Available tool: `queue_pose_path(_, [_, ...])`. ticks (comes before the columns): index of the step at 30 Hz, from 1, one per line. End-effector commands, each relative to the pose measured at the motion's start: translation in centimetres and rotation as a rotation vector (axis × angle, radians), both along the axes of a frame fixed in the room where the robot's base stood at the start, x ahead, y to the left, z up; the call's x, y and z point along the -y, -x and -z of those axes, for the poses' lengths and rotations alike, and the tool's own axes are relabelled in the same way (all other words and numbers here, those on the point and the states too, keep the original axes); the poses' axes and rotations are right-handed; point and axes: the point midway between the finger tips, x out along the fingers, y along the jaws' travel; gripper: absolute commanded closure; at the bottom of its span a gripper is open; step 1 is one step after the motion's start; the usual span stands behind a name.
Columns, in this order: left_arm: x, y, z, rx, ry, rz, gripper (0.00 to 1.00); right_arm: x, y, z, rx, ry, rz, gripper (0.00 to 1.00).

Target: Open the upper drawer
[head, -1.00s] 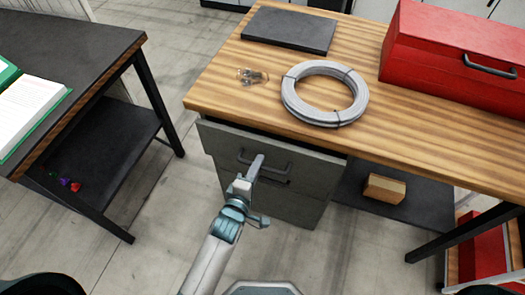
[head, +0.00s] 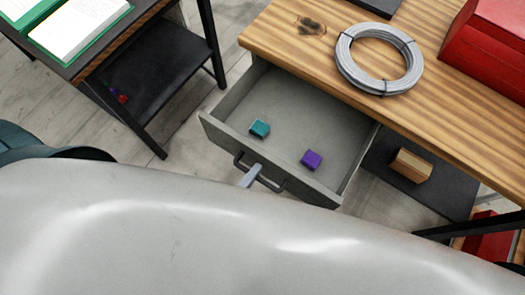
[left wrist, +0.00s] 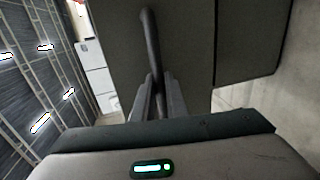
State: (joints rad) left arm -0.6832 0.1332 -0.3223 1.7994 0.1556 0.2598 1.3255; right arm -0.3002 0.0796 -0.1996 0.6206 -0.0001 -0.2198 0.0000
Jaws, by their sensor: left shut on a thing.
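The upper drawer (head: 225,133) of the grey cabinet under the wooden workbench is pulled well out. A teal block (head: 260,128) and a purple block (head: 312,159) lie inside it. My left gripper (head: 251,177) is at the drawer's dark bar handle (head: 272,184), mostly hidden behind my own pale arm link. In the left wrist view my left gripper's fingers (left wrist: 158,98) are shut on the handle (left wrist: 151,45), one on each side of the bar. My right gripper is not in view.
A coil of grey cable (head: 380,58) and a red toolbox (head: 490,40) sit on the workbench (head: 300,55). A wooden block (head: 411,165) lies on the shelf below. A dark table with an open green book (head: 80,25) stands at the left.

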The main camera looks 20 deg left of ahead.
Motion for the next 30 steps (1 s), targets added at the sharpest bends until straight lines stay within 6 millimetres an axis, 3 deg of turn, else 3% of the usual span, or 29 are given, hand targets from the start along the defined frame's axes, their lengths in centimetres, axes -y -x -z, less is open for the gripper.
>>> queue_pose_path(4, [-0.33, 1.01, 0.09, -0.002, -0.002, 0.000, 1.00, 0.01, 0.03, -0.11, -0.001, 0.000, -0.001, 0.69])
queue_pose_path(15, [-0.38, 1.16, 0.09, -0.002, -0.001, 0.000, 1.00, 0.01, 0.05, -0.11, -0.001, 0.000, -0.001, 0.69])
queue_pose_path(16, [-0.37, 1.16, 0.09, -0.002, -0.001, 0.000, 0.85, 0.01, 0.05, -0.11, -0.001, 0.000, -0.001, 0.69])
queue_pose_path(17, [-0.37, 1.16, 0.09, -0.002, -0.001, 0.000, 0.80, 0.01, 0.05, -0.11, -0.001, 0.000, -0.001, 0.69])
queue_pose_path(30, [-0.34, 1.09, 0.02, 0.000, 0.000, 0.000, 0.80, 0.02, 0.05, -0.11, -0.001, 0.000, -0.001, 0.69])
